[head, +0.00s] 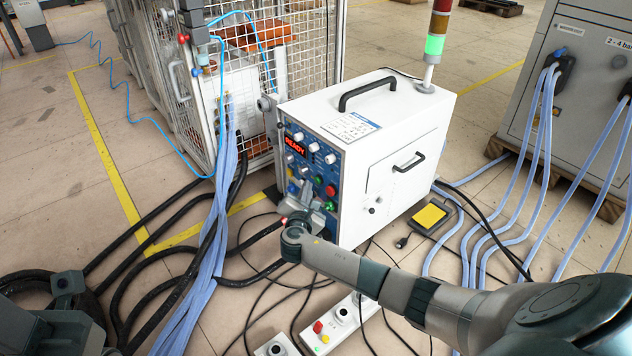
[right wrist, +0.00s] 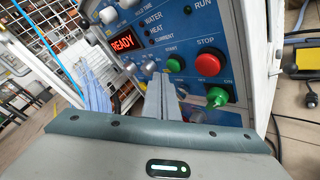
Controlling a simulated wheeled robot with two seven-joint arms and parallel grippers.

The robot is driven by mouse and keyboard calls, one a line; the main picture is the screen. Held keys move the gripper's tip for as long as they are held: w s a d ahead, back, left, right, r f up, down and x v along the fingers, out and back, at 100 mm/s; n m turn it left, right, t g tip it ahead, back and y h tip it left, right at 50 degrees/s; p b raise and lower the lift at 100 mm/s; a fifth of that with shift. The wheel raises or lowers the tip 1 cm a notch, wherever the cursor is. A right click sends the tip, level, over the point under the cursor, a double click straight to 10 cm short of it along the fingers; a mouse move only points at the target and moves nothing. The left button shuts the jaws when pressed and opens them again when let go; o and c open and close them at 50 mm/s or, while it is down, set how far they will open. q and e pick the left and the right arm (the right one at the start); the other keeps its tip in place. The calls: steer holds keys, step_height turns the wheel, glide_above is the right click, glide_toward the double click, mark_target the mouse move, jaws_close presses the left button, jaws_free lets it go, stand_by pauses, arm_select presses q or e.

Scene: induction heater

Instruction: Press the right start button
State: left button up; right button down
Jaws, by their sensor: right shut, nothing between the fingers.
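The white induction heater (head: 400,150) stands in the middle of the head view, its blue control panel facing left. In the right wrist view, a green button labelled START (right wrist: 175,65) sits left of the red STOP button (right wrist: 208,64). A larger green knob (right wrist: 217,97) is below STOP. My right gripper (head: 304,190) is in front of the lower panel. In the right wrist view its closed fingers (right wrist: 162,82) are empty, with tips just below and left of the green START button. I cannot tell whether they touch the panel.
A red READY display (right wrist: 123,42) is lit, and the stack light (head: 434,46) glows green. A wire cage (head: 310,50) stands behind left. Cables and hoses (head: 205,240) cross the floor. A yellow pedal (head: 430,215) lies right of the heater; a white switch box (head: 340,318) lies in front.

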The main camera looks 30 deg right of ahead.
stand_by(0.4)
steer(key=shift+d+p, duration=0.3)
steer(key=shift+d, duration=0.05)
steer(key=shift+d, duration=0.3)
stand_by(0.8)
steer(key=shift+w+d, duration=0.1)
steer(key=shift+d, duration=0.1)
stand_by(0.4)
steer(key=shift+a, duration=0.1)
steer(key=shift+a+p, duration=0.5)
steer(key=shift+a, duration=0.25)
